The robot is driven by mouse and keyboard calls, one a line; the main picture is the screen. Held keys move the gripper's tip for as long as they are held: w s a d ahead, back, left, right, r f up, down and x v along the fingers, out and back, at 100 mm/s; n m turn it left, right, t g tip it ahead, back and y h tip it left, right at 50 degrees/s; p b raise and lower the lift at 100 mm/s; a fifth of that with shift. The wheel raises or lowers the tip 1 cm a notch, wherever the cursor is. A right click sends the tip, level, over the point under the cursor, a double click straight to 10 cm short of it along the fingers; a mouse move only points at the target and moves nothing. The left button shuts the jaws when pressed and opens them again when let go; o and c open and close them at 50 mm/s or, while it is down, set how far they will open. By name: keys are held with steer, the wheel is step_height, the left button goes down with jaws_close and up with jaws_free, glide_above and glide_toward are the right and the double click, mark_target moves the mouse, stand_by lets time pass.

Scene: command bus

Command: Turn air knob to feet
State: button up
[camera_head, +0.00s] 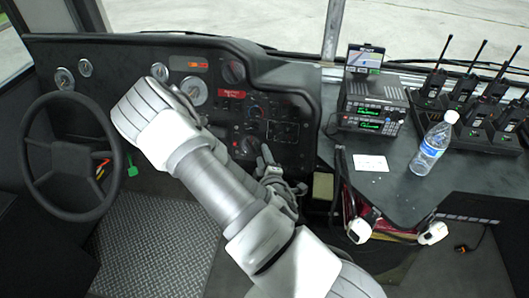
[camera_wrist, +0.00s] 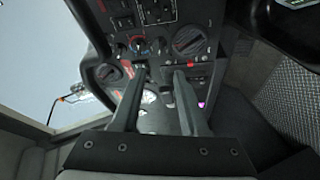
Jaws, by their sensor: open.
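The dashboard control panel (camera_head: 283,129) carries several knobs; I cannot read which one is the air knob. In the wrist view a large dark round knob (camera_wrist: 190,38) is right of centre. Small climate knobs with red and blue marks (camera_wrist: 140,46) sit left of it, and another round knob (camera_wrist: 108,72) is further left. In the head view a round knob (camera_head: 248,145) shows low on the panel. My gripper (camera_head: 265,158) is open in front of the lower panel. In the wrist view my gripper (camera_wrist: 161,72) has nothing visible between its fingers and its tips point toward the panel.
The side console (camera_head: 400,185) at the right holds a radio unit (camera_head: 372,108), a water bottle (camera_head: 432,145) and several handheld radios (camera_head: 485,95). Handsets with cords (camera_head: 361,229) hang at its front edge.

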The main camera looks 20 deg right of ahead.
steer(key=shift+p+v, duration=1)
steer(key=shift+v, duration=0.05)
steer(key=a+r+m+g+y+p, duration=0.1)
steer(key=a+r+m+g, duration=0.15)
steer(key=r, duration=0.45)
steer(key=s+a+r+m+g+y+p, duration=0.1)
steer(key=a+r+m+g, duration=0.1)
steer(key=a+r+m, duration=0.3)
steer(key=r+m+g+y+p, duration=0.1)
steer(key=r+m+g, duration=0.15)
steer(key=r, duration=0.55)
steer(key=s+r+g+p, duration=0.1)
steer(key=s+r, duration=0.5)
steer(key=s, duration=0.3)
steer(key=s+a+r+m+g+p, duration=0.1)
steer(key=s+r, duration=0.6)
steer(key=s, duration=0.2)
steer(key=shift+r, duration=0.35)
